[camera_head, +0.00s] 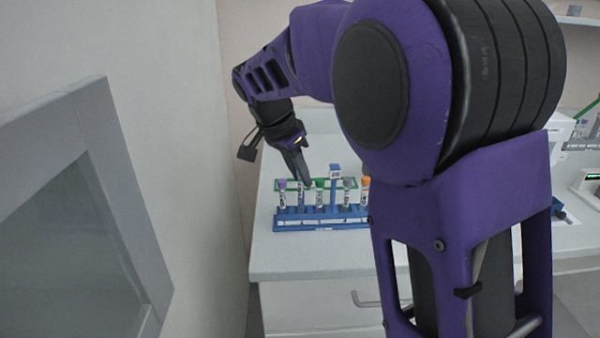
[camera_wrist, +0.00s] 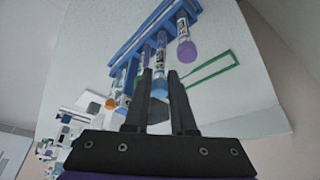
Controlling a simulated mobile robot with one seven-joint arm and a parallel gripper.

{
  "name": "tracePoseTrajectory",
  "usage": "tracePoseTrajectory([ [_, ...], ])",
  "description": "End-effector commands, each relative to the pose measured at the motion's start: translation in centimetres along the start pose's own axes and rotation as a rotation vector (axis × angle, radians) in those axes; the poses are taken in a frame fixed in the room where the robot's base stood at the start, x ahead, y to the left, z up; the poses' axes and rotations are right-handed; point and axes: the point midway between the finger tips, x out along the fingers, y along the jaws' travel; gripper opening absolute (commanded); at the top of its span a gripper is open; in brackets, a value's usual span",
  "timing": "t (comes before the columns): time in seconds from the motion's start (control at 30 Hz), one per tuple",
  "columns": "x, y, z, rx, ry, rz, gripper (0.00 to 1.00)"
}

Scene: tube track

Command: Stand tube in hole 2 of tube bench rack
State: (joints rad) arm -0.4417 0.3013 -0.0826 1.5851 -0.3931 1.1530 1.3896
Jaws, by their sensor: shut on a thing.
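The blue tube bench rack (camera_head: 325,224) stands on the counter with several capped tubes upright in a row; it runs across the top of the wrist view (camera_wrist: 140,45). My gripper (camera_wrist: 162,76) is shut on a labelled tube (camera_wrist: 160,57) with a bluish cap between its fingertips. This tube is upright in the row at the rack, beside the purple-capped tube (camera_wrist: 185,40) at the end. Its lower end is hidden, so I cannot tell how deep it sits. In the head view my gripper (camera_head: 305,184) reaches down to the second tube from the left.
A green-capped tube (camera_head: 320,184), a grey-capped tube (camera_head: 349,183) and an orange-capped tube (camera_head: 366,182) stand to the right. A thin green frame (camera_wrist: 215,70) lies behind the rack. A wall borders the left; lab equipment (camera_head: 588,183) stands at right.

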Motion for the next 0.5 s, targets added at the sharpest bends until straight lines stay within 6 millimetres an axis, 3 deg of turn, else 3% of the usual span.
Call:
tracePoseTrajectory([
  [0.5, 0.57, 0.01, 0.25, -0.001, 0.0, 0.001, 0.0],
])
